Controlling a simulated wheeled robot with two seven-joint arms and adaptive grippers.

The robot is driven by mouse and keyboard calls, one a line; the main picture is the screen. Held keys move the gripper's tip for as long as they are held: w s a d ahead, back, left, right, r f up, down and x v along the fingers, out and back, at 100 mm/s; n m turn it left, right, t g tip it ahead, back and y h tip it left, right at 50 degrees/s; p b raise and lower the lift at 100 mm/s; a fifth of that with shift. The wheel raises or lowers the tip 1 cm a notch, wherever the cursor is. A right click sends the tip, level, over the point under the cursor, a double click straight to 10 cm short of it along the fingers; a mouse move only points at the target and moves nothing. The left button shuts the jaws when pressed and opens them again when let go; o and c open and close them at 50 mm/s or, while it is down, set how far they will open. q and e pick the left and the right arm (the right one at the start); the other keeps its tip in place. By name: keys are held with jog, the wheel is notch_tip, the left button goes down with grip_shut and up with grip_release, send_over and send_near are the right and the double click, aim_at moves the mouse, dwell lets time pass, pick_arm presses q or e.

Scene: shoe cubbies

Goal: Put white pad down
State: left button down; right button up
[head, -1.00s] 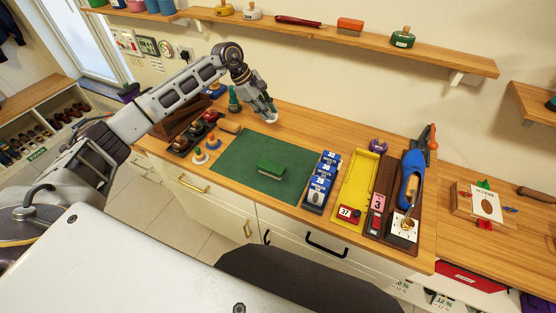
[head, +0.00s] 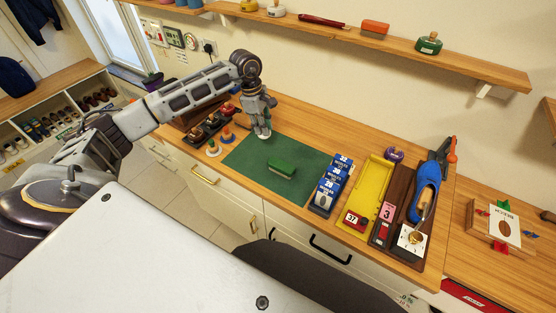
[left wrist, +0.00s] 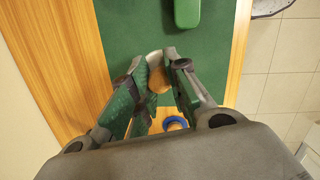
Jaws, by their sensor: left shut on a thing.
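My left gripper (head: 262,127) is shut on the white pad (head: 263,136), over the left back part of the green mat (head: 238,156). In the left wrist view the fingers (left wrist: 162,68) close around the pad's round wooden knob (left wrist: 157,81), and a white rim of the pad (left wrist: 154,57) shows beyond it. The pad is at or just above the mat; I cannot tell if it touches. A green brush (head: 282,168) lies on the mat, also seen in the left wrist view (left wrist: 187,12). My right gripper is not in view.
Small knobbed pads (head: 213,149) stand left of the mat, by a dark rack (head: 203,131). Blue boxes (head: 329,184), a yellow tray (head: 365,190) and a blue shoe (head: 427,184) are to the right. The mat around the brush is clear.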

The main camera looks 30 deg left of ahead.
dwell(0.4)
pick_arm(q)
jog(key=shift+f+p, duration=0.55)
jog(key=shift+f, duration=2.55)
jog(key=shift+f, duration=0.15)
jog(key=shift+f+p, duration=0.4)
jog(key=shift+f, duration=1.35)
jog(key=shift+f, duration=0.15)
